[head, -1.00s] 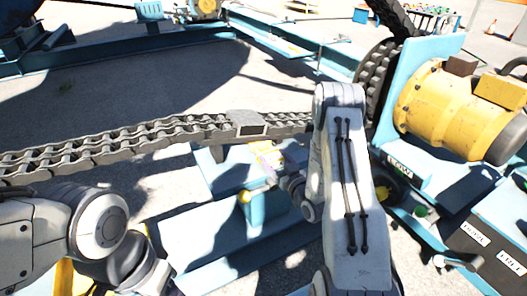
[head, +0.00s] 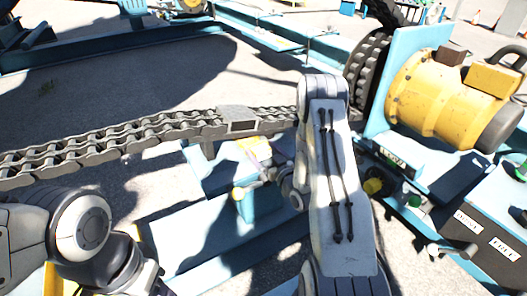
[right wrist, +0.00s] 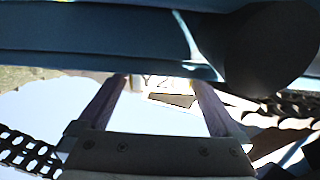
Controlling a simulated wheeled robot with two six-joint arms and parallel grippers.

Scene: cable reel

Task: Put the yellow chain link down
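A yellow piece that looks like the yellow chain link (head: 253,146) shows in bright light at the fingers of my right gripper (head: 264,157), just below the dark chain (head: 130,135). Glare and the gripper hide its outline. In the right wrist view, the two purplish fingers of my right gripper (right wrist: 160,88) stand wide apart. A small yellowish part shows near the left fingertip, and a dark flat shape (right wrist: 172,99) lies between the fingers. I cannot tell whether the link touches them. My left arm enters at lower left, with its fingers out of the picture.
The chain runs from the left edge to a dark toothed wheel (head: 366,72) beside a yellow motor (head: 432,95). A grey block (head: 238,119) sits on the chain. A light-blue frame (head: 215,250) lies below. A dark control box (head: 480,235) stands at right.

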